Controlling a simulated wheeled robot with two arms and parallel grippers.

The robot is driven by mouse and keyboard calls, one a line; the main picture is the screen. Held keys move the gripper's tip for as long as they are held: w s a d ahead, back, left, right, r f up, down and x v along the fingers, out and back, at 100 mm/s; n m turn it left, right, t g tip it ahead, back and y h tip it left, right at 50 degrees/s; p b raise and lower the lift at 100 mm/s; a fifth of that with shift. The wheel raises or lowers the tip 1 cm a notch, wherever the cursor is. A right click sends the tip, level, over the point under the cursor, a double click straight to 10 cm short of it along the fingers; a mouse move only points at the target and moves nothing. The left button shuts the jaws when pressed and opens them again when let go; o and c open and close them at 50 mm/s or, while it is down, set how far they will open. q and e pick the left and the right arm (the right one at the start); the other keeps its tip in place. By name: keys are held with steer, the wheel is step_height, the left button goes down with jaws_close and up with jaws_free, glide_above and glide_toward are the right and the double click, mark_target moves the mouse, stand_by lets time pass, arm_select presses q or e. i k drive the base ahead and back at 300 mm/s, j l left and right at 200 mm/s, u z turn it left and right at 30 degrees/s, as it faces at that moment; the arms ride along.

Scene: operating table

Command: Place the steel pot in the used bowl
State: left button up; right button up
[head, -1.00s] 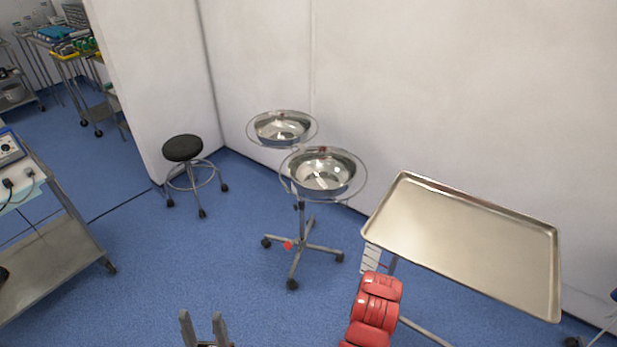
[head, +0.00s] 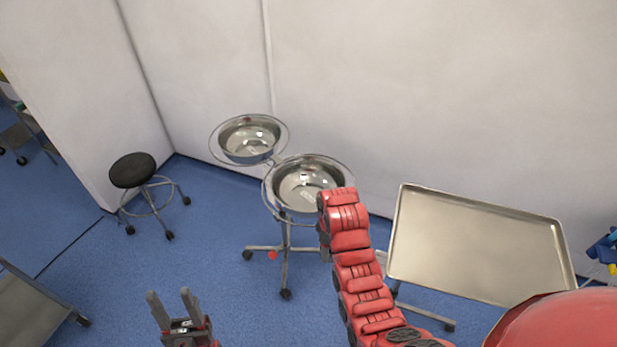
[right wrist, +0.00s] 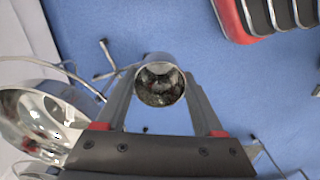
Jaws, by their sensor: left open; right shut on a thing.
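My right gripper (right wrist: 160,88) is shut on the steel pot (right wrist: 160,60), a small shiny cup seen from its open end in the right wrist view. In the head view the red right arm hides this gripper and the pot. Two steel bowls sit in rings on one wheeled stand: a nearer bowl (head: 306,180), its right side partly covered by my right arm, and a farther bowl (head: 249,137) to its left. I cannot tell which is the used bowl. One bowl (right wrist: 35,118) shows left of the pot in the right wrist view. My left gripper (head: 171,296) is open and empty.
A steel tray table (head: 480,245) stands right of the bowl stand. A black stool (head: 133,170) is to the left. A white wall (head: 430,90) is close behind the bowls. Blue floor (head: 200,240) is clear left of the stand. A cart (head: 30,310) shows at lower left.

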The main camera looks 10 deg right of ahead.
mark_target(308, 198)
steer(key=i, duration=1)
